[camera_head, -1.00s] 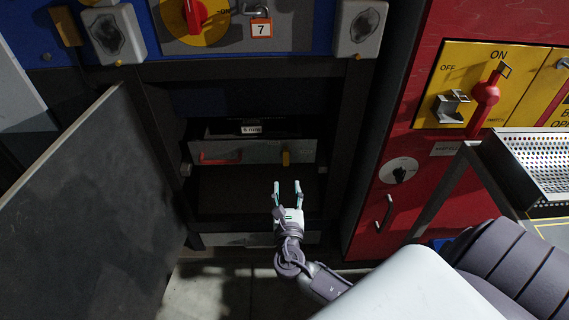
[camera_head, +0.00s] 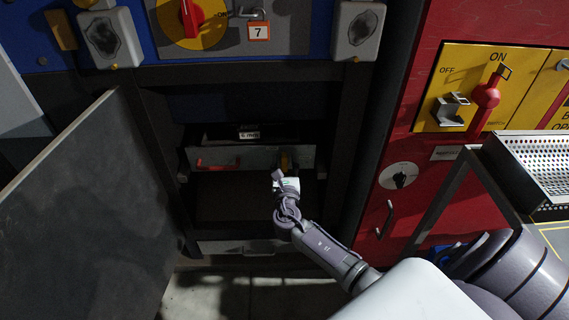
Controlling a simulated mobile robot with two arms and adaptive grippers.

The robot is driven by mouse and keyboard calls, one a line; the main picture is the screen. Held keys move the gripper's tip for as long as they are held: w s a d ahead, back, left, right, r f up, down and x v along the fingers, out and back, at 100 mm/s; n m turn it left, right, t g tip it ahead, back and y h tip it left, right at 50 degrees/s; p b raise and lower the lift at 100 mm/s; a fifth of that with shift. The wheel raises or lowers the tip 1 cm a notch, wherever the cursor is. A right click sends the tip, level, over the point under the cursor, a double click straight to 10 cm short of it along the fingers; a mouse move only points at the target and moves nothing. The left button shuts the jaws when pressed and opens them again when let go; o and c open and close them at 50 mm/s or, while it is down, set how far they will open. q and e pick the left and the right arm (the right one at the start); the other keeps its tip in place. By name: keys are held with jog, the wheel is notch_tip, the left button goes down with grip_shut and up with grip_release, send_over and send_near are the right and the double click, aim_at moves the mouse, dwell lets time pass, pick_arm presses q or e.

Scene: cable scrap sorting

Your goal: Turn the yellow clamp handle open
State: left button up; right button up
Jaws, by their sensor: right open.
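The small yellow clamp handle (camera_head: 285,158) stands upright on the right part of a grey drawer front (camera_head: 250,157) inside the dark cabinet opening. My right gripper (camera_head: 281,170) is just in front of and below the handle, reaching into the opening. Its fingers are open, seen end-on and partly hidden by its own hand. I cannot tell whether they touch the handle or are only close to it. My left gripper is not in view.
A red bar (camera_head: 217,164) sits left on the drawer front. The open cabinet door (camera_head: 85,210) stands at left. A red cabinet (camera_head: 400,215) with a yellow switch panel (camera_head: 450,85) is at right, beside a perforated metal tray (camera_head: 535,165).

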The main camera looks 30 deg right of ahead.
jog(key=shift+c, duration=0.4)
grip_shut()
